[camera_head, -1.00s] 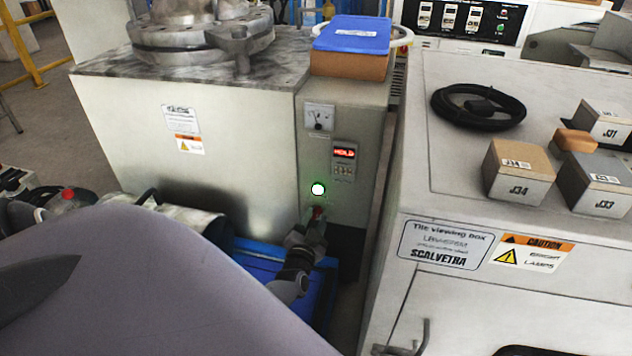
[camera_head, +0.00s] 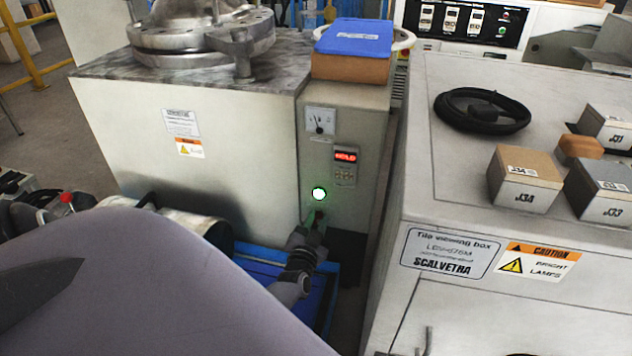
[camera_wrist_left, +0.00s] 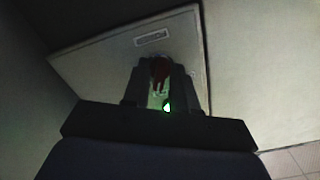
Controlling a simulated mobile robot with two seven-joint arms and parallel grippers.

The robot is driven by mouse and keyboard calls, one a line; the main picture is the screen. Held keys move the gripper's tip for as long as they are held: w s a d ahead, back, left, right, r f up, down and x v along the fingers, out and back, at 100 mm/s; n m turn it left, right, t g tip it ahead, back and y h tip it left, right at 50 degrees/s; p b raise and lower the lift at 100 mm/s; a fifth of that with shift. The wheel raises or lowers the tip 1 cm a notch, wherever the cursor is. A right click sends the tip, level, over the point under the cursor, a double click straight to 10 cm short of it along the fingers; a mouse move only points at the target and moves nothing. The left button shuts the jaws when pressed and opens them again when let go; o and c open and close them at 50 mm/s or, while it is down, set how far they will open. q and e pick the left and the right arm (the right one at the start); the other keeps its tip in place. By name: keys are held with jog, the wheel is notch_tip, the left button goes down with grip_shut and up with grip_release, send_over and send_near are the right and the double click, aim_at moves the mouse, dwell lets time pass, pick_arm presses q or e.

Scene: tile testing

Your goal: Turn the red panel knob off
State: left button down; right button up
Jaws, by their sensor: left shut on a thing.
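The red panel knob (camera_wrist_left: 159,70) sits low on the grey control panel (camera_head: 343,205). In the wrist view it is dark red and lies between the two dark fingers of my left gripper (camera_wrist_left: 162,84), which is shut on it. In the head view my left gripper (camera_head: 311,228) reaches the panel just below the lit green-white lamp (camera_head: 319,194). There the knob is mostly hidden by the fingers, so its exact angle is unclear. The lamp also glows in the wrist view (camera_wrist_left: 167,107). My right gripper is not in view.
A blue tray (camera_head: 325,285) lies below my gripper. The tile viewing box (camera_head: 450,205) stands close on the right, with a narrow gap beside the panel.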

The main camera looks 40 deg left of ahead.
pick_arm(q)
jog(key=n, duration=0.5)
jog(key=n+b, duration=0.1)
jog(key=n, duration=0.5)
dwell(0.3)
jog(key=shift+n, duration=0.3)
jog(key=c, duration=1.2)
grip_release()
jog(key=shift+s, duration=0.1)
